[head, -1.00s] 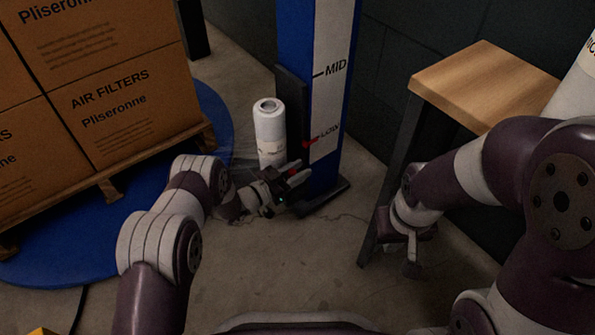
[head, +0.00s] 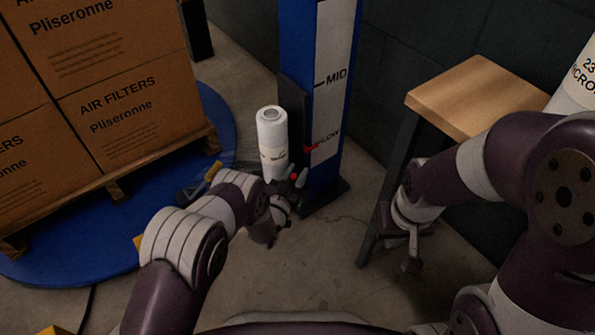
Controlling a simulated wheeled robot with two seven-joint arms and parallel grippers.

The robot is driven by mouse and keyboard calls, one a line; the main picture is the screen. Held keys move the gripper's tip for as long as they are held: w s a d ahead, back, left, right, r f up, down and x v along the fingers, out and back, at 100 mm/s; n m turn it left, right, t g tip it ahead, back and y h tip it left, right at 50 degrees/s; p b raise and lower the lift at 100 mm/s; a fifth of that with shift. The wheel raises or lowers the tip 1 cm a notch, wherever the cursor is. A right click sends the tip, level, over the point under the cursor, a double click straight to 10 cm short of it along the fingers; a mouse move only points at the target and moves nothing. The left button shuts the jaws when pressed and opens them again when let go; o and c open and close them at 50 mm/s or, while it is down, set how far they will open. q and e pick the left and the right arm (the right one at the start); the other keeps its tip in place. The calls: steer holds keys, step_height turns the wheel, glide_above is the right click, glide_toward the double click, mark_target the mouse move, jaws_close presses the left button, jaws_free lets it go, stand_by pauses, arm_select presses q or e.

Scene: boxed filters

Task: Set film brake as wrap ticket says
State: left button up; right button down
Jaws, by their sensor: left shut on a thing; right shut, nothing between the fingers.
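A blue post (head: 295,50) carries a white scale strip (head: 335,50) marked MID and LOW. A small red pointer (head: 311,148) is at the LOW mark. A white film roll (head: 272,140) stands upright on a dark carriage (head: 293,95) at the post. My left gripper (head: 293,178) is at the foot of the roll, shut on a small red part (head: 293,175), seemingly the brake knob, mostly hidden by the fingers. My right gripper (head: 411,252) is shut and empty, hanging beside the wooden stool. I cannot see a wrap ticket.
Cartons of air filters (head: 115,120) stand on a wooden pallet (head: 165,158) on a blue turntable (head: 215,110) at left. A wooden-topped stool (head: 475,95) is at right, with a labelled white roll (head: 580,85) on it. Floor in front is clear.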

arm_select(q)
steer(key=shift+a+n+t+y, duration=0.2)
steer(key=shift+n+t+y, duration=0.5)
steer(key=shift+n+y, duration=1.05)
arm_select(e)
steer(key=shift+r, duration=0.2)
arm_select(q)
steer(key=shift+m+y, duration=0.25)
steer(key=shift+y, duration=0.3)
steer(key=o, duration=1)
steer(key=shift+c, duration=0.2)
steer(key=shift+w, duration=0.1)
steer(key=shift+f, duration=0.1)
arm_select(e)
steer(key=shift+s, duration=0.1)
